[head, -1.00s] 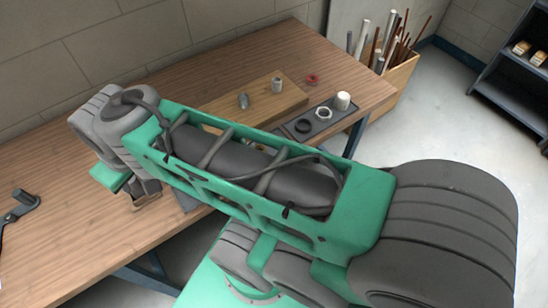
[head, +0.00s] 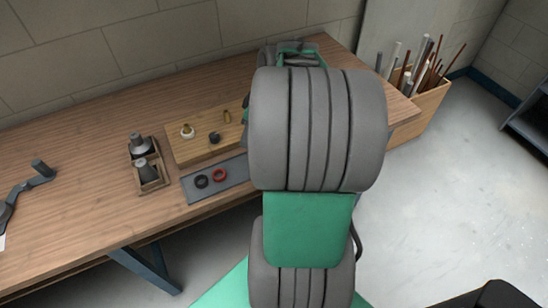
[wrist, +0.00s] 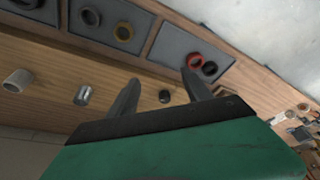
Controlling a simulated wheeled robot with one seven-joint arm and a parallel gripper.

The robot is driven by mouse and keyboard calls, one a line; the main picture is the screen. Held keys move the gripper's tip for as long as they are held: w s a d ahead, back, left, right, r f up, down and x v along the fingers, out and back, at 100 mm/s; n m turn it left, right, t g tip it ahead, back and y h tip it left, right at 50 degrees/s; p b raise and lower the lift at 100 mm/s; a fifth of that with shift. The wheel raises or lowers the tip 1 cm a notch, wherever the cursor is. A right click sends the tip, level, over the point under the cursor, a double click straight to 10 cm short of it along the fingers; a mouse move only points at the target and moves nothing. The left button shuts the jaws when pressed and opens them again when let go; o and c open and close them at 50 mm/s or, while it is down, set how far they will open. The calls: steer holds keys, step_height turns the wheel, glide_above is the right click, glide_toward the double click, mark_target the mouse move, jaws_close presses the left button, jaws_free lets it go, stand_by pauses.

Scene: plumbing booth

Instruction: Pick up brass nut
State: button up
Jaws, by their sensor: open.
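In the wrist view, a brownish ring (wrist: 123,32), which looks like the brass nut, lies on a grey tray (wrist: 142,18) beside a dark ring (wrist: 90,15). My gripper (wrist: 160,77) is open and empty, its fingers over the wooden board. A small dark piece (wrist: 164,96) shows between the fingers, below them. The brownish ring is up and left of the left fingertip, apart from it. In the head view, my arm hides the gripper and that tray.
On the wooden board (head: 180,154) stand a white-and-brass fitting (head: 187,131), a dark fitting (head: 214,137) and a brass-coloured fitting (head: 227,117). Another tray (head: 200,193) holds a black ring (head: 201,181) and red ring (head: 220,174). A wooden holder (head: 152,180) stands left.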

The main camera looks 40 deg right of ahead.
steer(key=s+d+f+n, duration=0.1)
steer(key=s+d+f, duration=0.4)
steer(key=d, duration=0.4)
steer(key=shift+t+y, duration=0.3)
steer(key=shift+y, duration=0.1)
steer(key=x, duration=0.2)
steer(key=p+x, duration=0.1)
steer(key=x, duration=0.5)
steer(key=shift+w+a, duration=0.2)
steer(key=shift+w, duration=0.25)
steer(key=shift+c, duration=0.4)
jaws_close()
